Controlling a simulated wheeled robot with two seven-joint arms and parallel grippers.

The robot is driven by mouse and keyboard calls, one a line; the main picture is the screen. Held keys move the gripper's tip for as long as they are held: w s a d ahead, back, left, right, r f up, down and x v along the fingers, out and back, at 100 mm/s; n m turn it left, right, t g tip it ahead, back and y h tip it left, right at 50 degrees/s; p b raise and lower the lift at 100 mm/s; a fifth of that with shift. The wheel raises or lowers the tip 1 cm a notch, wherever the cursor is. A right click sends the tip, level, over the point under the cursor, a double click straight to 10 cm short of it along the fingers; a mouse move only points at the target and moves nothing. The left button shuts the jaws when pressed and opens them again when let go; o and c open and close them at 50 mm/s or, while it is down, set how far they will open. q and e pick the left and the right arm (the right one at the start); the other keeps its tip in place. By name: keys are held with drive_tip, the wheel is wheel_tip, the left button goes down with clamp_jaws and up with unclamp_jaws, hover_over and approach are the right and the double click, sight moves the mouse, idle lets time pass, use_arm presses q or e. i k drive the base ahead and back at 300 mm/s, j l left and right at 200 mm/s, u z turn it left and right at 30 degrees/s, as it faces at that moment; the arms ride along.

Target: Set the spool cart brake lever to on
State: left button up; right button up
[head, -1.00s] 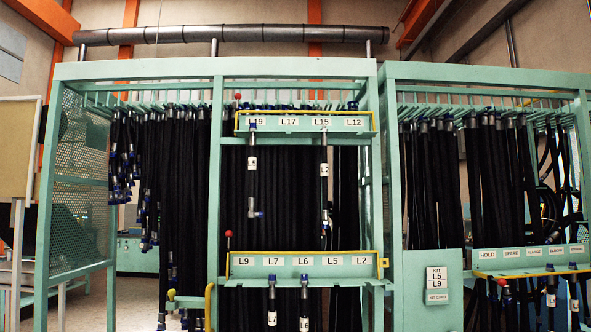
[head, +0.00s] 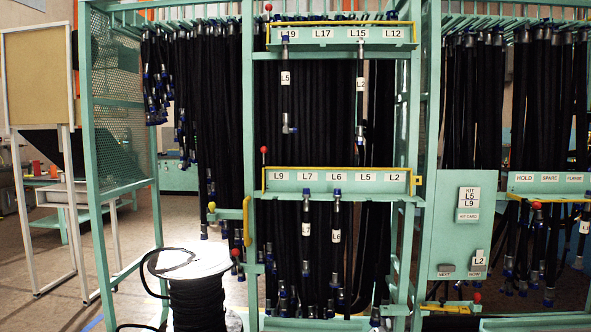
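A spool with a pale round top (head: 188,262) and black hose (head: 198,303) wound on it stands at the lower left in the head view. The bottom of the view cuts off its lower part, so the cart beneath is mostly hidden. I cannot make out a lever that is clearly the brake lever. A red ball knob (head: 235,252) shows just right of the spool top, near the rack post; I cannot tell what it belongs to. Neither of my grippers is in view.
A green rack (head: 249,130) with hanging black hoses and labelled shelves (head: 335,181) fills the middle and right. A kit card panel (head: 459,230) is on the right. A pale frame stand (head: 70,215) is at left. Some floor is bare around the spool.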

sight(235, 252)
drive_tip(key=i, duration=0.7)
drive_tip(key=i+l+u, duration=0.1)
drive_tip(key=i, duration=0.6)
drive_tip(key=i+l, duration=0.15)
drive_tip(key=i, duration=0.5)
